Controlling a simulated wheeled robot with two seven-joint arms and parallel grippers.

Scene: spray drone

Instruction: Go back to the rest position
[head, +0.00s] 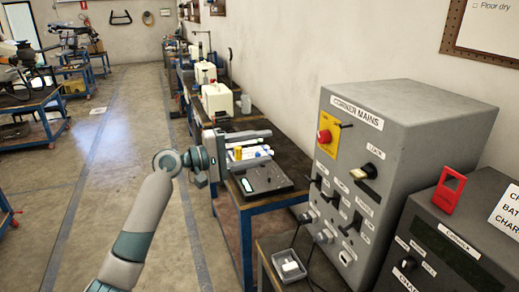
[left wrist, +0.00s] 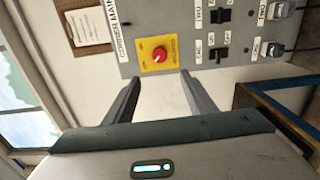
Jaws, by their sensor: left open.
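My left gripper (head: 268,144) is held out in front of the bench, with my left arm rising from the bottom left in the head view. In the left wrist view its two fingers (left wrist: 161,76) are spread apart with nothing between them. Beyond the fingers, that view shows the grey CORNER MAINS cabinet (left wrist: 182,15) and its red knob on a yellow plate (left wrist: 160,55). The gripper is apart from the cabinet. My right gripper is in neither view.
The CORNER MAINS cabinet (head: 395,115) stands at the right with switches and plugs. A red tag (head: 449,190) is on the grey charger box (head: 465,235). A blue-framed bench (head: 262,209) runs along the wall. A small tray (head: 290,267) is low in front. Open floor (head: 110,150) lies left.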

